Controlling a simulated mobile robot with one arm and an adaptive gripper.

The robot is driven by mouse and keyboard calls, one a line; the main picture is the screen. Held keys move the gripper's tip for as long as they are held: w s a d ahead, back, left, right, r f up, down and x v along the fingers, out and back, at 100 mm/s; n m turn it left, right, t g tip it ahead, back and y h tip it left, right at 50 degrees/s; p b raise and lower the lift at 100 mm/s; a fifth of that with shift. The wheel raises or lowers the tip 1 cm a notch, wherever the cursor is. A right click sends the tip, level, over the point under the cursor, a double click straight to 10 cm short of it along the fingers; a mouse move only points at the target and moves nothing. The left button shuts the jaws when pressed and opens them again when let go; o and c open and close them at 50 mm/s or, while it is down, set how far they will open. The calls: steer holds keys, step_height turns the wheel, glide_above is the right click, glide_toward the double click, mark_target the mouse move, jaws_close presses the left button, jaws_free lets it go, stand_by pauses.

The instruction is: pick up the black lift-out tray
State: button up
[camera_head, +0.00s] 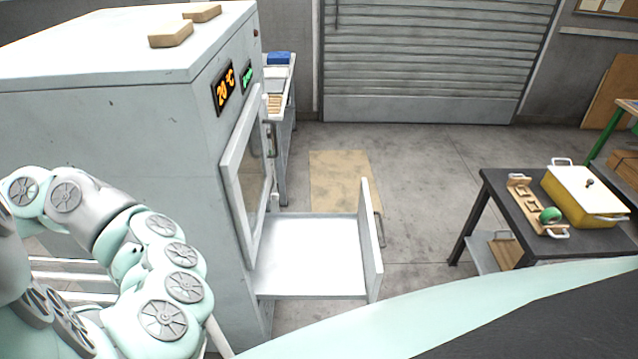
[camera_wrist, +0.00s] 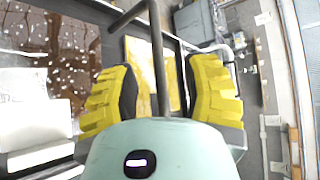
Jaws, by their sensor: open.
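I cannot make out a black lift-out tray for certain in either view. In the wrist view my gripper (camera_wrist: 162,92) is open, its two yellow ridged fingers well apart. A dark bent bar (camera_wrist: 158,55) shows between and beyond the fingers. I cannot tell what it belongs to or whether it lies within reach of the fingers. In the head view my gripper is not visible; only my arm shows at the lower left.
A grey cabinet (camera_head: 120,130) with a lit display has a white shelf (camera_head: 312,260) jutting out low, with an upright panel. A dark table (camera_head: 497,200) at right holds a yellow pot (camera_head: 580,198) and a wooden holder (camera_head: 527,200) with a green round thing (camera_head: 550,215). Floor between is mostly clear.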

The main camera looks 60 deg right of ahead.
steer(key=p+x, duration=0.1)
steer(key=p, duration=0.1)
steer(key=p+x, duration=0.2)
steer(key=shift+r+p, duration=0.3)
steer(key=shift+a+f+p, duration=0.5)
steer(key=shift+f+p, duration=0.15)
steer(key=shift+f, duration=0.05)
jaws_close()
